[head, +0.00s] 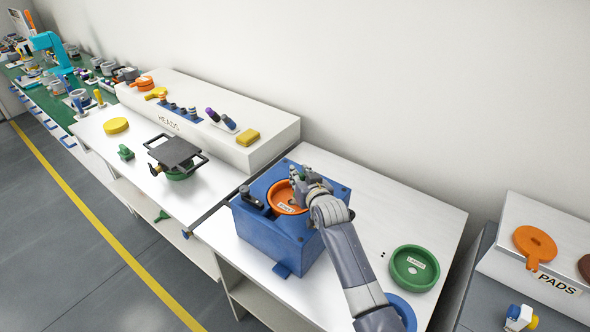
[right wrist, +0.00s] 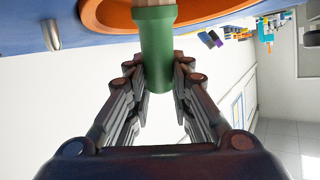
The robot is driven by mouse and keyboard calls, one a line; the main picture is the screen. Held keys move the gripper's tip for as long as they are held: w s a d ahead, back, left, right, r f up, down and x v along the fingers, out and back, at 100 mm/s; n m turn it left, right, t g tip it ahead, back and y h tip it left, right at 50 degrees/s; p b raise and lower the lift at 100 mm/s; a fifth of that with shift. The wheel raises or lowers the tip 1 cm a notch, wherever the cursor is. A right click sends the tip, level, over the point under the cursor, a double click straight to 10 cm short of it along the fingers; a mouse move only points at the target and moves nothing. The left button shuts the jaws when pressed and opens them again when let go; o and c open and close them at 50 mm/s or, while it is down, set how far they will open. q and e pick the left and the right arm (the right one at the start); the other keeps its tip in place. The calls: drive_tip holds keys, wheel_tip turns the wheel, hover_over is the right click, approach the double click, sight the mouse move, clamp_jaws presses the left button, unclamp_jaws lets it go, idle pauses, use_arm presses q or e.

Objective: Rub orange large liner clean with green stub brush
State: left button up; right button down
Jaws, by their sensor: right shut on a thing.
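The orange large liner (head: 283,198) is a round orange dish with a white label, set in the top of a blue press box (head: 275,237). In the right wrist view its orange rim (right wrist: 105,12) shows at the top. My right gripper (head: 302,180) is over the liner's right side, shut on the green stub brush (right wrist: 157,50). The brush's green handle stands between the fingers, and its pale end is at the liner. Whether the bristles touch the liner's surface cannot be told. My left gripper is not in view.
A green liner (head: 414,268) and a blue ring (head: 402,311) lie on the white table to the right. A black plate with handles (head: 175,152) stands on the left table. A white HEADS block (head: 215,105) stands behind. A PADS shelf (head: 545,262) is at far right.

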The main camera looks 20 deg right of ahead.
drive_tip(key=shift+s+d, duration=0.55)
drive_tip(key=shift+s, duration=0.15)
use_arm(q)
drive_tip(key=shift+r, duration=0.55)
use_arm(e)
drive_tip(key=shift+w+r+p, duration=0.1)
drive_tip(key=shift+r+p, duration=0.1)
drive_tip(key=shift+p, duration=0.25)
drive_tip(key=shift+a+r+p, duration=0.1)
drive_tip(key=shift+r+p, duration=0.8)
wheel_tip(320, 180, up, 4)
drive_tip(key=shift+f, duration=0.15)
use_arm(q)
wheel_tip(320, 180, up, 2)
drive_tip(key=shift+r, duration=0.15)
